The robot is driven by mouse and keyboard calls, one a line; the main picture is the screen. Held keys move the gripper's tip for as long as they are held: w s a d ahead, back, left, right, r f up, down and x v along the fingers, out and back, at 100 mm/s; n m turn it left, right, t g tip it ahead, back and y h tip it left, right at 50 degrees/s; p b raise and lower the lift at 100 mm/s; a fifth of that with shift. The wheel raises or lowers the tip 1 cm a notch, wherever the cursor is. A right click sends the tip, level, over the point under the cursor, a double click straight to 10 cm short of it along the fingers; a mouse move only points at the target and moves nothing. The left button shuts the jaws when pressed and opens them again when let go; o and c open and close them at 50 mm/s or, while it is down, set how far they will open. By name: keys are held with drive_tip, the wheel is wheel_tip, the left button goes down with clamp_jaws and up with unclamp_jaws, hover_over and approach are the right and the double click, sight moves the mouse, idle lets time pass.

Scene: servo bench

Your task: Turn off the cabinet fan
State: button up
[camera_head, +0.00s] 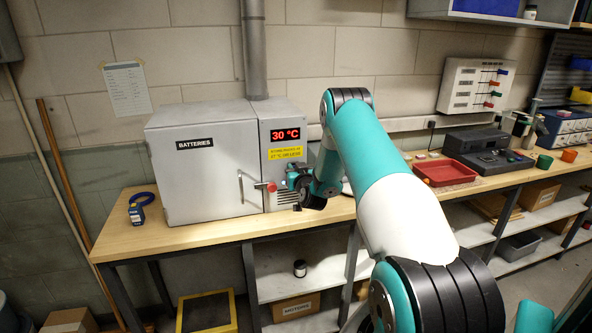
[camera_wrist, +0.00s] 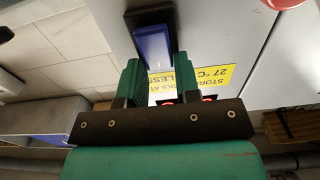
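The grey cabinet marked BATTERIES (camera_head: 205,165) stands on the wooden bench with its door shut. Its red display (camera_head: 285,134) reads 30 °C, above a yellow label (camera_head: 286,153). A blue rocker switch (camera_wrist: 153,43) in a dark frame shows on the grey panel in the wrist view; my arm hides it in the head view. My gripper (camera_wrist: 158,62) is open and empty. Its two green fingers are apart, with their tips either side of the switch's lower end in the picture. I cannot tell whether they touch it. The gripper (camera_head: 298,182) is at the cabinet's right front.
A red knob (camera_head: 271,187) sits on the cabinet front, left of my gripper, beside the door handle (camera_head: 241,187). A blue handheld device (camera_head: 137,213) lies at the bench's left end. A red tray (camera_head: 445,172) and dark apparatus (camera_head: 485,150) stand to the right.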

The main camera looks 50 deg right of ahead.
drive_tip(key=c, duration=0.4)
drive_tip(key=f+h+b, duration=0.1)
drive_tip(key=b, duration=0.6)
drive_tip(key=shift+t+b, duration=0.4)
drive_tip(key=t+b, duration=0.1)
drive_tip(key=b, duration=0.8)
drive_tip(key=shift+s+f+h, duration=0.1)
drive_tip(key=shift+s+h, duration=0.05)
drive_tip(key=shift+h, duration=0.25)
drive_tip(key=b, duration=0.2)
drive_tip(key=shift+a+t+b, duration=0.1)
drive_tip(key=shift+t+b, duration=0.25)
drive_tip(key=shift+t, duration=0.05)
drive_tip(key=shift+r+b, duration=0.3)
drive_tip(key=shift+b, duration=0.05)
drive_tip(key=o, duration=0.9)
